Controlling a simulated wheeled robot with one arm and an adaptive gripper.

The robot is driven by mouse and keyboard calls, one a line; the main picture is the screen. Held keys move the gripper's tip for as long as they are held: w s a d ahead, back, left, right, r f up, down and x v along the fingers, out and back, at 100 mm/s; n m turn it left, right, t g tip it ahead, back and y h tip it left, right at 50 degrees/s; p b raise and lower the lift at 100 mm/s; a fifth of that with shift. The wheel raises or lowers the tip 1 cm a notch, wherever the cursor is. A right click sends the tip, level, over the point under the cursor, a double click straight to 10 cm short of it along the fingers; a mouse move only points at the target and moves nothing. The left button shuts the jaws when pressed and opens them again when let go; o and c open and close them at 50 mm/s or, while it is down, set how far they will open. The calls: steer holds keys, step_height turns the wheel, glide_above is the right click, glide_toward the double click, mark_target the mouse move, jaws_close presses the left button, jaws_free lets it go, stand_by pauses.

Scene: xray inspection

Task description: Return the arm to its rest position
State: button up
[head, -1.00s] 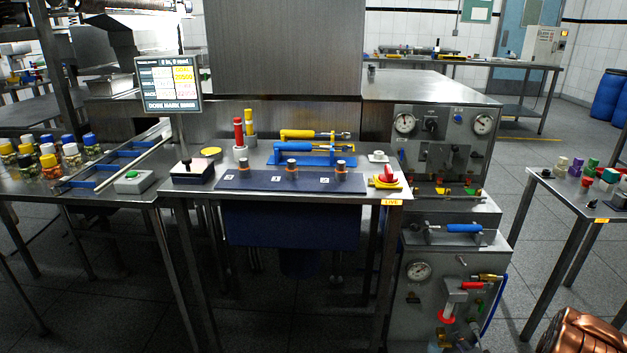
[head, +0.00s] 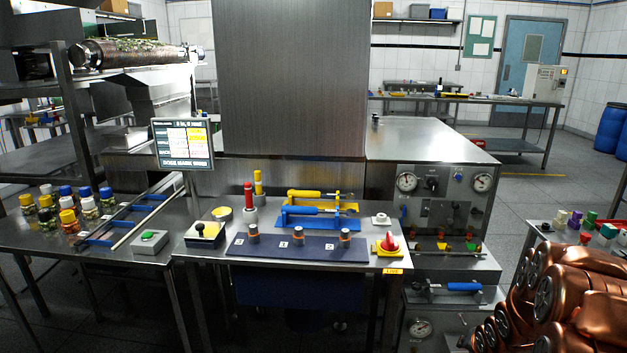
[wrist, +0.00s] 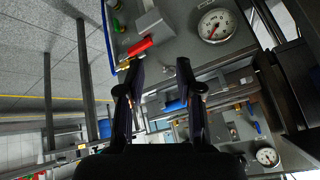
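My gripper (wrist: 160,68) shows in the wrist view with its two dark fingers apart and nothing between them. Behind the fingers lie a grey panel with a round gauge (wrist: 216,25) and a red-handled valve (wrist: 137,47). In the head view, copper-coloured links of my arm (head: 575,290) fill the lower right corner. They appear in front of part of the right side table (head: 612,240). The gripper itself is not visible in the head view.
A central bench (head: 330,266) holds blue and yellow clamps, a red knob (head: 390,243) and a joystick box (head: 206,234). A gauge cabinet (head: 440,205) stands to its right. Several capped jars (head: 68,220) stand on the left table. Open floor lies at the back right.

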steer(key=s+a+r+n+g+p, duration=0.2)
steer(key=s+a+r+p, duration=0.3)
steer(key=s+r, duration=0.4)
steer(key=s+a+r+n+g+p, duration=0.15)
steer(key=s+a+r+p, duration=0.25)
steer(key=s+a+r, duration=0.55)
steer(key=s+a+r+n+g+p, duration=0.1)
steer(key=s+a+r+g+p, duration=0.4)
steer(key=r, duration=0.8)
steer(key=s+a+r+n+y+p, duration=0.1)
steer(key=s+r, duration=0.3)
steer(key=s, duration=0.4)
steer(key=s+a+r+n+p, duration=0.1)
steer(key=s+a+r+p, duration=0.1)
steer(key=s, duration=0.6)
steer(key=shift+s+a+r+n+y, duration=0.25)
steer(key=shift+a+r+n+y, duration=0.25)
steer(key=shift+r, duration=0.45)
steer(key=shift+a, duration=0.1)
